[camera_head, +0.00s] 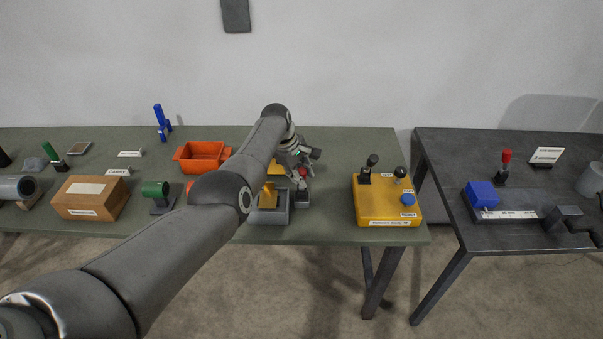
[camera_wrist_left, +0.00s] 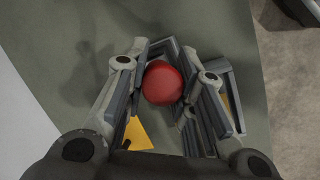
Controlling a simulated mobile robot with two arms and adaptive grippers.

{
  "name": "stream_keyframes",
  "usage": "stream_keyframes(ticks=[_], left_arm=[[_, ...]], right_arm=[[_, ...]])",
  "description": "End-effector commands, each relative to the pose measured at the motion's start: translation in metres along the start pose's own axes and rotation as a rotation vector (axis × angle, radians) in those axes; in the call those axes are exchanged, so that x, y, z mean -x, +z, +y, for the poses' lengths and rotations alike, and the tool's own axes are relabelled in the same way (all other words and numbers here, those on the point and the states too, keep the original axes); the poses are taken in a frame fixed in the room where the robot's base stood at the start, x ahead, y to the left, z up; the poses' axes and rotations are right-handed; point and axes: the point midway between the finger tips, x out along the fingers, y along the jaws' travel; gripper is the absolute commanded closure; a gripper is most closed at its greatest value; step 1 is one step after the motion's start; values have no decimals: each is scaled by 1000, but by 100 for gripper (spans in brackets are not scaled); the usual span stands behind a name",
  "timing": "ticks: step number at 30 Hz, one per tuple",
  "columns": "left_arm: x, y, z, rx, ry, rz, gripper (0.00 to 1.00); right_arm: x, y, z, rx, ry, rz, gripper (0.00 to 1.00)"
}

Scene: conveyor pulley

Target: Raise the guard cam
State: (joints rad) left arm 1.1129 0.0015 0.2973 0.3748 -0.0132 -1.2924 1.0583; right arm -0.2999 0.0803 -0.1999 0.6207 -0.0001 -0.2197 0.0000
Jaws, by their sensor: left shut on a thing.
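My left gripper (camera_head: 303,165) reaches over the green table from the left, beside a grey and yellow device (camera_head: 284,216). In the left wrist view, the gripper (camera_wrist_left: 165,85) has its fingers closed around a round red knob (camera_wrist_left: 162,84). A little of the red knob (camera_head: 303,172) also shows in the head view, above a dark base at the device's right side. I cannot read a label naming the guard cam, and the fingers hide whatever is under the knob. My right gripper is not in view.
A yellow control box (camera_head: 388,203) with black knobs and a blue button stands to the right of the gripper. An orange bin (camera_head: 203,155) and a brown box (camera_head: 92,198) are to the left. A separate dark table (camera_head: 500,231) stands at the right, across a gap.

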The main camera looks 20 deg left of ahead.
Motion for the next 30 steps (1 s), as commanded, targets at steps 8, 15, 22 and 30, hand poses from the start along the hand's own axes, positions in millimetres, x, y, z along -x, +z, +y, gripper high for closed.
stream_keyframes(ticks=[8,15,22,30], left_arm=[[1,0,1,1,2,0,66],[1,0,1,1,2,0,66],[11,0,1,0,3,1,66],[40,-1,2,0,5,2,66]], right_arm=[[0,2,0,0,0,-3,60],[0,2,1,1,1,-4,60],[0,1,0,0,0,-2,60],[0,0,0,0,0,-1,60]])
